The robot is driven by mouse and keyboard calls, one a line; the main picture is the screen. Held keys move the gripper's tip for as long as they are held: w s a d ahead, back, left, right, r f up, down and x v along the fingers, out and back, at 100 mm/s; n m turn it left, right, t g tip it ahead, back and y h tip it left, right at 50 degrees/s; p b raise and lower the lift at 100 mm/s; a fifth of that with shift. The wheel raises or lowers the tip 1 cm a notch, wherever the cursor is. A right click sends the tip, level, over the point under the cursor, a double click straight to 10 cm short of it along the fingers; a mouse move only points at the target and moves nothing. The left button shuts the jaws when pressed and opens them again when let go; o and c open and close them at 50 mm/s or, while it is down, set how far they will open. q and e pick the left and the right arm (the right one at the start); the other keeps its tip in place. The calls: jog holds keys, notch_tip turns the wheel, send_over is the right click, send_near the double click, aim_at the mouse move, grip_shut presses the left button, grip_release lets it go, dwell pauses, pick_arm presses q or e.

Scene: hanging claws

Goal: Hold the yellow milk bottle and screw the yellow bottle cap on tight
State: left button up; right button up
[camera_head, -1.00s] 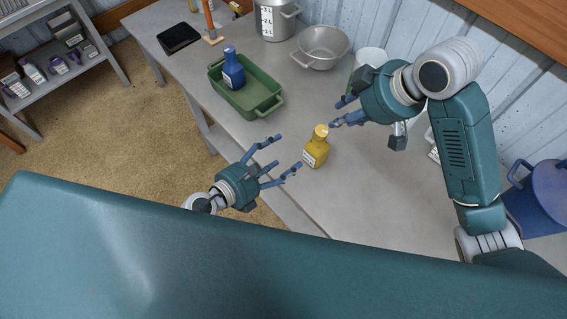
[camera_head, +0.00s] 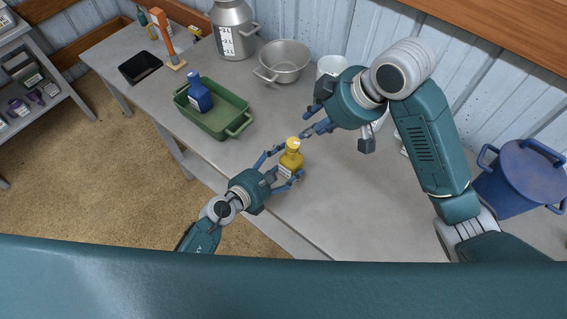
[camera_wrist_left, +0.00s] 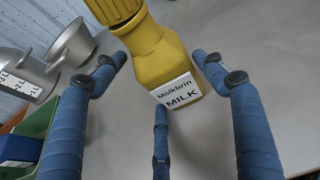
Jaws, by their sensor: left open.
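The yellow milk bottle (camera_head: 291,161) stands upright on the grey table, with a white label reading MILK in the left wrist view (camera_wrist_left: 160,62). The yellow cap (camera_head: 293,143) sits on its neck; its ribbed side shows in the left wrist view (camera_wrist_left: 113,9). How tight it is cannot be seen. My left gripper (camera_head: 284,166) is open, its fingers spread on both sides of the bottle's body. In the left wrist view a gap shows between bottle and fingers (camera_wrist_left: 160,75). My right gripper (camera_head: 309,121) has its fingers apart and empty, above and right of the cap, with a fingertip close to it.
A green tray (camera_head: 208,121) holding a blue bottle (camera_head: 199,97) stands left of the yellow bottle. A metal colander (camera_head: 284,58), a metal can (camera_head: 232,35) and a white container (camera_head: 331,66) stand behind. The table's front edge is near my left arm. Right of the bottle is clear.

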aim_at(292, 140)
pick_arm(q)
jog(key=c, duration=1.6)
jog(key=shift+c, duration=0.2)
